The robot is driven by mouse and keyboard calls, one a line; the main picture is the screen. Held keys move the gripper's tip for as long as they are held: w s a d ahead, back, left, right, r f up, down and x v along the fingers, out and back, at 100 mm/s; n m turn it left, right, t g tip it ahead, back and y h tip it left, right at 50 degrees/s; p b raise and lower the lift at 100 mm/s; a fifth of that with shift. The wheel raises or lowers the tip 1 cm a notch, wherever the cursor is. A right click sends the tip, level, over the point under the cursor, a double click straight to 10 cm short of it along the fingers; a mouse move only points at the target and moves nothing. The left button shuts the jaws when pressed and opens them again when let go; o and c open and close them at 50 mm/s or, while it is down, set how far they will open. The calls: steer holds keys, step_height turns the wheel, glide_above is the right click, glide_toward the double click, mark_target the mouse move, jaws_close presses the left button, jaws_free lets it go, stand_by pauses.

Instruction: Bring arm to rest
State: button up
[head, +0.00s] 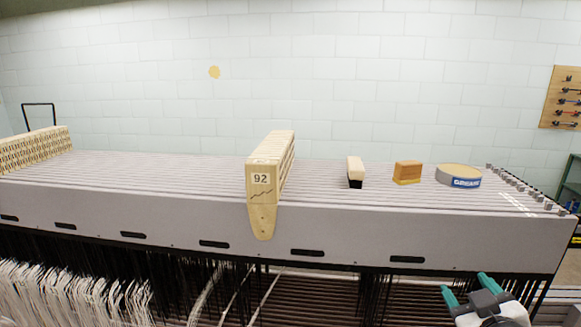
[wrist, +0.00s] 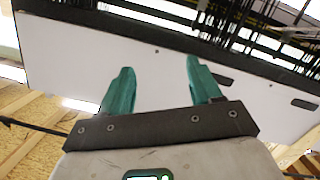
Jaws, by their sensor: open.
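My gripper (head: 465,289) shows at the bottom right of the head view, low in front of the loom's grey front panel. Its two teal fingers stand apart with nothing between them. In the wrist view the open fingers (wrist: 158,82) point toward a pale panel (wrist: 70,60) with dark slots, and no object is held. Only the end of my arm shows in the head view; the rest is out of frame.
A wooden block marked 92 (head: 262,185) overhangs the loom's (head: 180,222) front edge. White threads (head: 70,290) hang below at left.

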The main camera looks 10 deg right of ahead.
steer(key=s+a+f+m+g+y, duration=0.15)
steer(key=s+a+f+g, duration=0.35)
steer(key=f, duration=0.5)
steer(key=s+a+f+g+y, duration=0.2)
steer(key=s+f, duration=0.5)
steer(key=f, duration=0.3)
steer(key=s+a+f+g+y, duration=0.1)
steer(key=s+f+g, duration=0.2)
steer(key=s, duration=0.5)
steer(key=s+a+f+g, duration=0.2)
steer(key=s+f, duration=0.3)
steer(key=s, duration=0.3)
steer(key=shift+a+f+g+y, duration=0.15)
steer(key=shift+a+g+y, duration=0.15)
steer(key=shift+g, duration=0.4)
